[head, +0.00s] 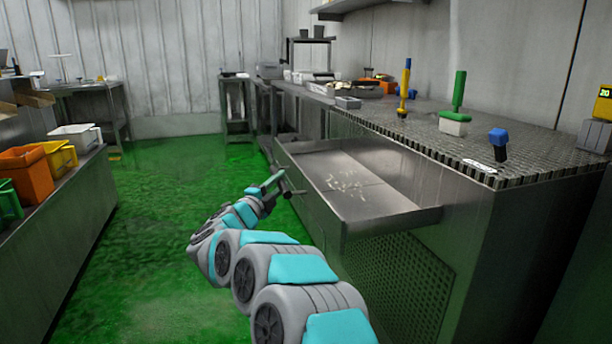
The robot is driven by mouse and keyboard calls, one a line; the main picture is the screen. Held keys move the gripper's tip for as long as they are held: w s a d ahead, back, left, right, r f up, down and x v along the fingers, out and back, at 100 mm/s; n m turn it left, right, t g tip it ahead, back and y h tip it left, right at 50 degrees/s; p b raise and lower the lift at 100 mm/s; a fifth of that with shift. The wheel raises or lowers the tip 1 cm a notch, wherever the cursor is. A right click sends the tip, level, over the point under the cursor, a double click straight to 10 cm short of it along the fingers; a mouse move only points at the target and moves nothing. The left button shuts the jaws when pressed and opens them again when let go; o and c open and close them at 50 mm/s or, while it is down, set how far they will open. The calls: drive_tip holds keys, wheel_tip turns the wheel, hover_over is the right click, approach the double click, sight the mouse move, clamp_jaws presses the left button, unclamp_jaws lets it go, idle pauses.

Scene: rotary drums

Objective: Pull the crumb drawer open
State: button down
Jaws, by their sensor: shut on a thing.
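The crumb drawer (398,222) is a shallow steel tray under the right counter. It stands well out from the cabinet front, and pale crumbs lie on its floor. My gripper (281,184) is at the drawer's front, left of its front wall, shut on the drawer's handle (293,192). The handle is small and dark in this view, and the fingers partly hide it. My arm reaches up to it from the bottom of the picture.
The steel counter (420,130) above the drawer carries upright tools with yellow, green and blue handles. A left bench (70,205) holds orange and yellow bins (27,170). The green floor (150,215) between them is clear. A perforated panel (400,285) is below the drawer.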

drive_tip(key=shift+s+a, duration=0.2)
drive_tip(key=shift+a, duration=0.45)
drive_tip(key=shift+s+a, duration=0.25)
drive_tip(key=shift+a, duration=0.45)
drive_tip(key=shift+s+a, duration=0.2)
drive_tip(key=shift+a, duration=0.45)
drive_tip(key=c, duration=0.7)
unclamp_jaws()
drive_tip(key=shift+o, duration=0.2)
drive_tip(key=v, duration=0.7)
drive_tip(key=shift+s, duration=0.3)
drive_tip(key=shift+a, duration=0.15)
